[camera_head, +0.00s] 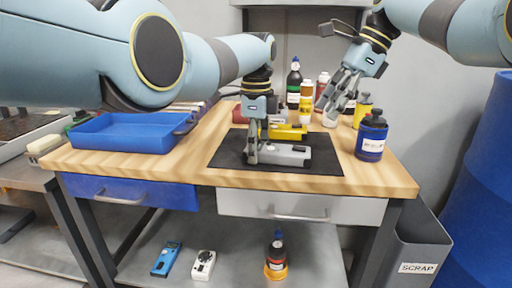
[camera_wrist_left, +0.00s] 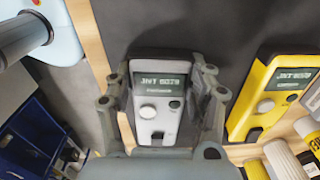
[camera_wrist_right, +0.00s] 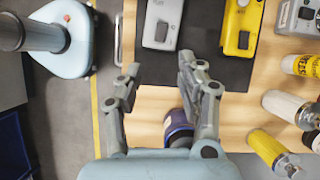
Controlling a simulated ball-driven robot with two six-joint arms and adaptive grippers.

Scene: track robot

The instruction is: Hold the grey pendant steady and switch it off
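The grey pendant (camera_head: 288,155) lies flat on a black mat (camera_head: 325,167) on the wooden bench. My left gripper (camera_head: 252,156) is over its left part, pointing down. In the left wrist view the grey pendant (camera_wrist_left: 158,105) sits between my left gripper's fingers (camera_wrist_left: 162,80), one along each side; they appear shut on it.
A yellow pendant (camera_head: 284,132) lies just behind the grey one. A blue jar (camera_head: 371,138) stands to the right. Several bottles (camera_head: 306,95) stand at the back. A blue tray (camera_head: 130,133) is on the left. The mat's front right is clear.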

